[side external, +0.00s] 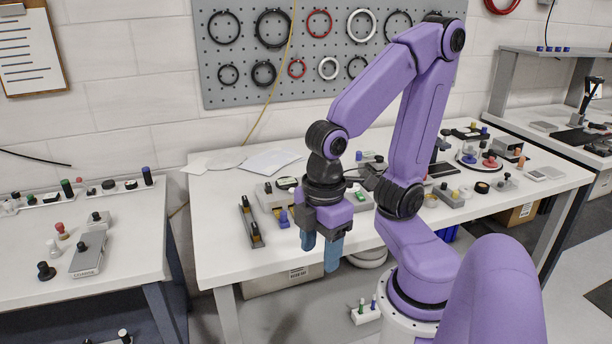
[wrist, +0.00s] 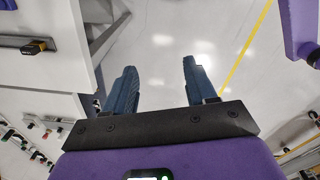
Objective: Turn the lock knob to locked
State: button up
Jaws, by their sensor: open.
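My gripper (side external: 320,258) hangs fingers-down near the front edge of the middle table. Its two blue fingers are apart with nothing between them, and they also show apart over the floor in the wrist view (wrist: 160,68). I cannot tell which fixture carries the lock knob, as the parts are small and labels are unreadable. Candidates include a blue knob (side external: 284,219) left of the gripper, and a grey box (side external: 88,255) with a dark top knob on the left table. A round plate (side external: 480,158) with red and blue knobs sits at the right. None touches the gripper.
A pegboard (side external: 240,75) with rings hangs behind.

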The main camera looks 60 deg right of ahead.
jog(key=w+d+r+h, duration=0.1)
jog(key=w+d+r, duration=0.1)
jog(key=w, duration=1)
jog(key=w+d+r+m+h, duration=0.1)
jog(key=w+d+r+h, duration=0.1)
jog(key=w+d, duration=1.25)
jog(key=d+g+h, duration=0.1)
jog(key=d+g, duration=0.2)
jog(key=d, duration=1.8)
jog(key=shift+m, duration=0.4)
jog(key=x, duration=1.6)
jog(key=shift+a+f, duration=0.25)
jog(key=shift+f, duration=0.1)
grip_shut()
